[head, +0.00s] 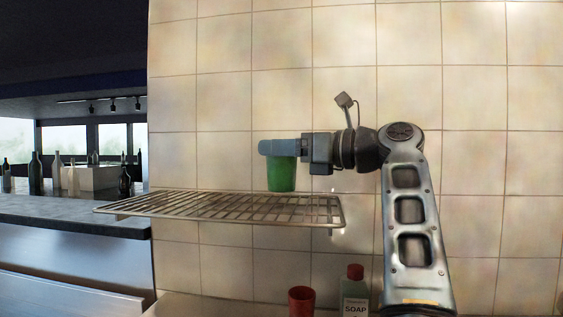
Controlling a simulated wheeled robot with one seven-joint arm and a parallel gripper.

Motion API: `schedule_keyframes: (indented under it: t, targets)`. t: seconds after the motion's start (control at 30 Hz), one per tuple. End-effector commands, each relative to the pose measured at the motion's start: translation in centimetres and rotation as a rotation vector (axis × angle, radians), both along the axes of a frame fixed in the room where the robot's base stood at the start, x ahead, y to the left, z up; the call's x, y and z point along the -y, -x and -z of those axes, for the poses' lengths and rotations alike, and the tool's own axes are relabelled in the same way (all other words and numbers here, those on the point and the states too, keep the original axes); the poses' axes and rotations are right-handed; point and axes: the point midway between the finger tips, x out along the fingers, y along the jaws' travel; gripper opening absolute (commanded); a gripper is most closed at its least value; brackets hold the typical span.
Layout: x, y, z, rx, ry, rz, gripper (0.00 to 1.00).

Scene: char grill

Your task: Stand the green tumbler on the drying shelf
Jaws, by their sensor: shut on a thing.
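The green tumbler (281,175) is upright in the head view, near the middle. My gripper (279,148) reaches in from the right and is shut on its upper part, hiding the rim. The drying shelf (215,206) is a metal wire rack in front of the tiled wall. The tumbler's base is at or just above the bars, towards the shelf's right half. I cannot tell whether it touches them.
Below the shelf, a red cup (301,301) and a soap bottle (354,293) with a red cap stand on a lower surface. The shelf's left part is bare. Several bottles (60,174) stand on a counter at the far left.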

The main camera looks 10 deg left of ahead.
Motion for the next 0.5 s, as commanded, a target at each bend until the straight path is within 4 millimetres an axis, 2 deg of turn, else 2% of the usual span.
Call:
schedule_keyframes:
  t: [0.2, 0.5]
  targets:
    - [0.0, 0.0, 2.8, -0.003, 0.000, 0.000, 0.28]
    - [0.0, 0.0, 3.1, -0.001, 0.000, 0.000, 0.28]
